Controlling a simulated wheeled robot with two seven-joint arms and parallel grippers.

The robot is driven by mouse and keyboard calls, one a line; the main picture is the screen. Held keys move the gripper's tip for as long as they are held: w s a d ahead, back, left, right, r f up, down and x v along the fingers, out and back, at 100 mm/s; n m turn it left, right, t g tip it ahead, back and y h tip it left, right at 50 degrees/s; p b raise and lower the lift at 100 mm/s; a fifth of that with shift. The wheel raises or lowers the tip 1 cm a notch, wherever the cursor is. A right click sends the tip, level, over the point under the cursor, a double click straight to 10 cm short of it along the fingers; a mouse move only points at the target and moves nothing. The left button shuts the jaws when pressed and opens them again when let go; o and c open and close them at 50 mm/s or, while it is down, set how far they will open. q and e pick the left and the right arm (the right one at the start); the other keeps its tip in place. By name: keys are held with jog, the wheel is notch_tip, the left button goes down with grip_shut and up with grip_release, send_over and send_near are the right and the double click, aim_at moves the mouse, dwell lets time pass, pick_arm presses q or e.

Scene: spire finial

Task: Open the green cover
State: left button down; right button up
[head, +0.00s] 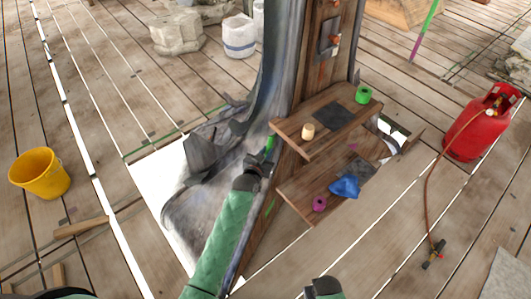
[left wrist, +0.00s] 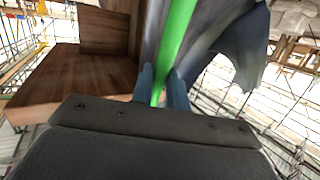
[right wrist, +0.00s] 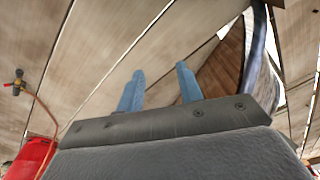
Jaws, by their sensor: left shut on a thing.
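A narrow green strip (head: 269,143) stands at the left side of the wooden post, next to a grey draped sheet (head: 205,200). I cannot tell how much of a cover this strip is. My left gripper (head: 258,164) is at its lower end. In the left wrist view the green strip (left wrist: 177,40) runs down between the blue fingers (left wrist: 162,88), which are shut on it. My right gripper is low at the bottom edge of the head view. In the right wrist view its fingers (right wrist: 160,85) are apart with nothing between them.
Wooden shelves (head: 285,128) on the post (head: 315,75) hold a cream cylinder (head: 307,131), a green ring (head: 363,94), a blue cloth (head: 345,187) and a magenta roll (head: 320,203). A red gas cylinder (head: 480,125) with hose stands right, a yellow bucket (head: 40,174) left.

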pick_arm(q)
jog(key=shift+d, duration=0.2)
jog(key=c, duration=1.5)
grip_release()
jog(key=shift+o, duration=0.7)
jog(key=shift+w+f, duration=0.15)
pick_arm(e)
jog(key=shift+w, duration=0.1)
pick_arm(q)
jog(key=shift+a, duration=0.1)
